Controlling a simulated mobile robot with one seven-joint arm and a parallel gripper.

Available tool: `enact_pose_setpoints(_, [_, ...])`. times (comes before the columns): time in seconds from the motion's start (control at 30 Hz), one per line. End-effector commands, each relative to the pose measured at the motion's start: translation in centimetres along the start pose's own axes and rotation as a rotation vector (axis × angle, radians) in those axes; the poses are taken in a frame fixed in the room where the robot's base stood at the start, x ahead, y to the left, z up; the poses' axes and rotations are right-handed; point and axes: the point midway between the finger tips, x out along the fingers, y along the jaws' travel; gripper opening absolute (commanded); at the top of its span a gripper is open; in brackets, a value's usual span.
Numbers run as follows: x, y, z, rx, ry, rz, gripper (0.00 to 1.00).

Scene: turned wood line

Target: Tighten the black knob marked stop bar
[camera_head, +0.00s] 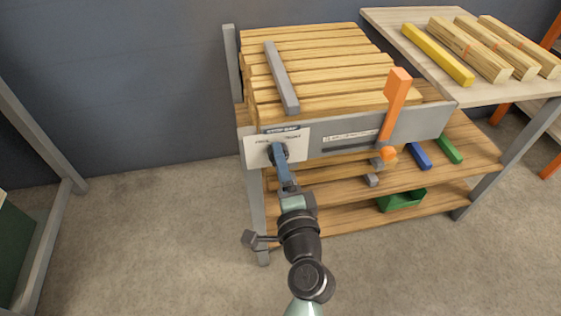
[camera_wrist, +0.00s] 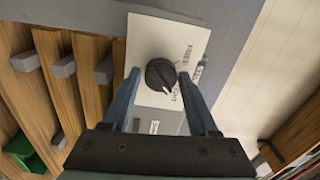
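The black knob (camera_wrist: 160,75) sits on a white marked plate (camera_wrist: 201,37) and has a pale pointer line on its face. In the head view the knob (camera_head: 279,152) shows at the left end of the grey front rail, partly covered by my gripper (camera_head: 281,165). In the wrist view my gripper (camera_wrist: 158,76) is open. Its two blue fingers lie to the left and right of the knob, with a gap visible on each side. I cannot tell how deep the fingertips reach along the knob. The plate's small print is only partly readable.
An orange lever (camera_head: 395,102) stands on the grey rail (camera_head: 425,123) to the right. Stacked wooden slats with a grey bar (camera_head: 281,77) lie behind it. A green bin (camera_head: 401,200) is on the lower shelf. The floor at left is clear.

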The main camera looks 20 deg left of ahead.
Motion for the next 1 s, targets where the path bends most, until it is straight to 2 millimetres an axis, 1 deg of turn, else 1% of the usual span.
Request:
enact_pose_setpoints(0.03, [0.0, 0.0, 0.0, -0.001, 0.0, 0.0, 0.71])
enact_pose_setpoints(0.1, [0.0, 0.0, 0.0, -0.002, 0.001, 0.0, 0.81])
enact_pose_setpoints(0.37, [0.0, -0.1, 0.0, -0.004, 0.001, -0.001, 0.81])
enact_pose_setpoints(0.5, [-0.7, -0.1, -0.1, -0.003, 0.001, 0.0, 0.81])
enact_pose_setpoints(0.57, [-1.5, -0.1, -0.1, -0.001, 0.002, 0.001, 0.81])
enact_pose_setpoints(0.67, [-3.3, 0.0, -0.1, -0.002, 0.004, 0.002, 0.81])
enact_pose_setpoints(0.8, [-6.4, 0.0, -0.1, -0.002, 0.005, 0.002, 0.81])
enact_pose_setpoints(1.0, [-10.3, 0.0, -0.1, -0.001, 0.004, 0.002, 0.81])
